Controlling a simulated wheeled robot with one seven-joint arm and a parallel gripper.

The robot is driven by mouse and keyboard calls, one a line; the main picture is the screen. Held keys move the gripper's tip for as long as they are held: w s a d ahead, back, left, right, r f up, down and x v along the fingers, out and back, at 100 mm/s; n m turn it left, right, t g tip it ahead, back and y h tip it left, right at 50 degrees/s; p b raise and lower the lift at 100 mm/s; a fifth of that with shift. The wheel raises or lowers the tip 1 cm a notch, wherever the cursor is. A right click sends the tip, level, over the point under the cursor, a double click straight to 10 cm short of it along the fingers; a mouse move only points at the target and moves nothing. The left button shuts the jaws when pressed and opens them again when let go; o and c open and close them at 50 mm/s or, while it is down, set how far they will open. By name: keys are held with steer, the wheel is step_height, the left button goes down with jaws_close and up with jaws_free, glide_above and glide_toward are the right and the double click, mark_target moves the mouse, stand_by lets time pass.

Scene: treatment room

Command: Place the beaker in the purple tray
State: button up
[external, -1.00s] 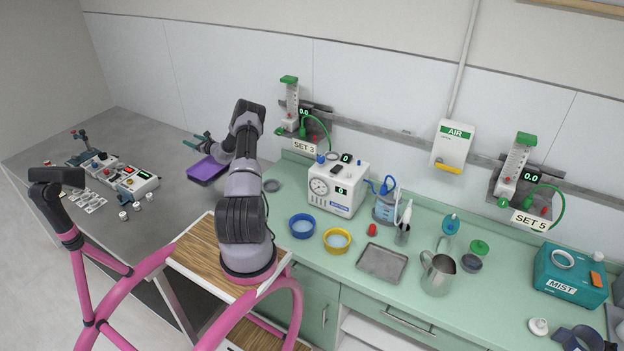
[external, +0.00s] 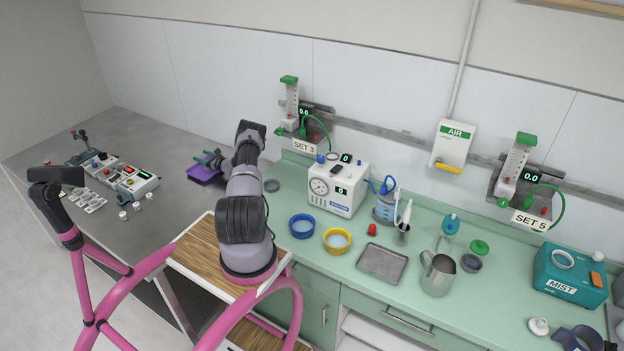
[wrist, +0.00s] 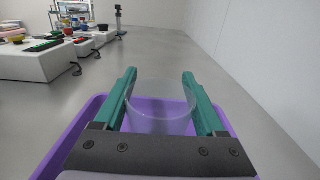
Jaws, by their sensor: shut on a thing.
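The beaker (wrist: 160,112) is a clear, see-through cup between the two green fingers of my gripper (wrist: 160,88) in the wrist view. My gripper is shut on it, with a finger on each side. The purple tray (wrist: 88,108) lies below and around the beaker in the wrist view. I cannot tell whether the beaker's bottom touches the tray floor. In the external view the purple tray (external: 203,175) is on the grey table, partly hidden by my arm and gripper (external: 208,157). The beaker cannot be made out there.
White control boxes (external: 137,183) and small parts stand on the grey table (external: 165,215) to the left. The wall is close behind the tray. A green counter (external: 330,265) with a gauge box (external: 338,187) and bowls is to the right.

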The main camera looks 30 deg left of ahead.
steer(key=o, duration=1.3)
steer(key=shift+f, duration=0.2)
steer(key=shift+r, duration=0.1)
